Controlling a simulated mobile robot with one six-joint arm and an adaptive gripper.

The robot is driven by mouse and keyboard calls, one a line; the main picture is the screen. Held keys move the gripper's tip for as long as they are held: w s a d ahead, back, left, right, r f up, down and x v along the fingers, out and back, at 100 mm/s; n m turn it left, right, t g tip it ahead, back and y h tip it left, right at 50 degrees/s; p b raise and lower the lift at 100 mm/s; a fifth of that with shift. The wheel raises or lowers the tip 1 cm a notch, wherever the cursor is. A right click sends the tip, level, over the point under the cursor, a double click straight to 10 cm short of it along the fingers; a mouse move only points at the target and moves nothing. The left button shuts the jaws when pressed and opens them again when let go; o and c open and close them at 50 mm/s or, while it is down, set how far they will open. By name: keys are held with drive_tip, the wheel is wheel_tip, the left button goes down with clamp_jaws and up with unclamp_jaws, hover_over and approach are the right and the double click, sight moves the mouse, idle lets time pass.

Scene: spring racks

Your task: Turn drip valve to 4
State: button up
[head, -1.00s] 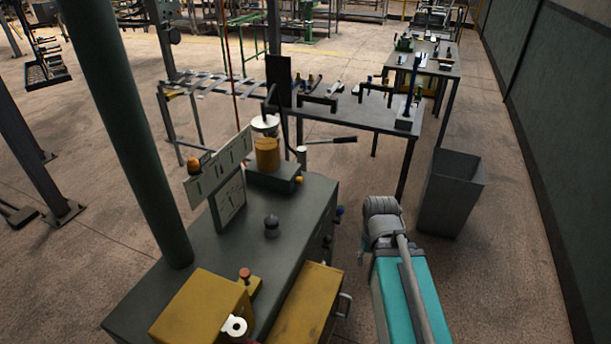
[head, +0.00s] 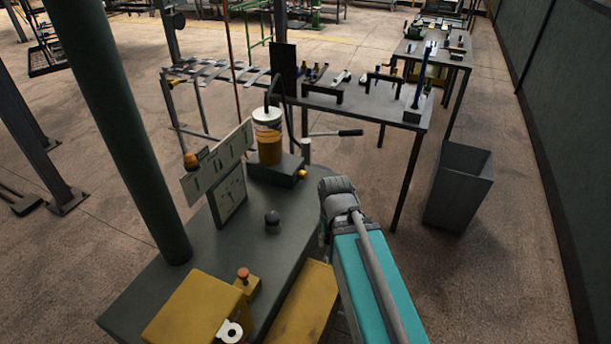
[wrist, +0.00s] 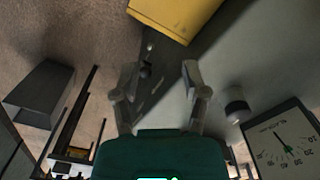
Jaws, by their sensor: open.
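A clear reservoir of amber liquid (head: 269,140) stands on a dark block at the far end of the grey-green machine bench (head: 195,245). A small brass-coloured knob (head: 302,174) sits at the right of that block. A round black knob (head: 272,218) stands on the bench top and also shows in the wrist view (wrist: 237,107). No label shows which knob is the drip valve, and no setting is readable. My gripper (wrist: 160,75) is open and empty, pointing along the bench's side edge. In the head view my arm hides the gripper and part of that side.
A dial gauge (head: 229,199) stands on the bench, with its scale visible in the wrist view (wrist: 283,140). A yellow box (head: 195,310) is nearer. A lever (head: 337,133) sticks out behind the reservoir. A grey bin (head: 459,187) and a tool table (head: 362,110) stand beyond my arm.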

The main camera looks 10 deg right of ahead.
drive_tip(key=o, duration=0.4)
drive_tip(key=shift+w, duration=0.1)
drive_tip(key=w+f+m+t+y+b, duration=0.1)
drive_tip(key=w+m+y+b, duration=0.1)
drive_tip(key=w+m, duration=0.2)
drive_tip(key=w+f+m+t+y+b, duration=0.1)
drive_tip(key=w+f+m+y+b, duration=0.1)
drive_tip(key=w, duration=0.4)
drive_tip(key=w+f+m+t+y+b, duration=0.1)
drive_tip(key=w+m+y+b, duration=0.1)
drive_tip(key=w+m+b, duration=0.2)
drive_tip(key=shift+w+f+m, duration=0.25)
drive_tip(key=shift+w+m, duration=0.65)
drive_tip(key=w+d+m+t+y+b, duration=0.1)
drive_tip(key=w+m, duration=0.1)
drive_tip(key=w+d+m+y+b, duration=0.1)
drive_tip(key=w+m, duration=0.1)
drive_tip(key=w+d+m+t+b, duration=0.1)
drive_tip(key=w, duration=0.1)
drive_tip(key=shift+w+d+r+m+t+y, duration=0.1)
drive_tip(key=shift+w+d+m+t+y, duration=0.1)
drive_tip(key=shift+w+m+t+y, duration=0.15)
drive_tip(key=w+d+r+m+t+y+b, duration=0.2)
drive_tip(key=w+d+m+t+b, duration=0.1)
drive_tip(key=w+d+m, duration=0.2)
drive_tip(key=shift+w+d+m, duration=0.2)
drive_tip(key=shift+w+m, duration=0.3)
drive_tip(key=shift+m, duration=0.15)
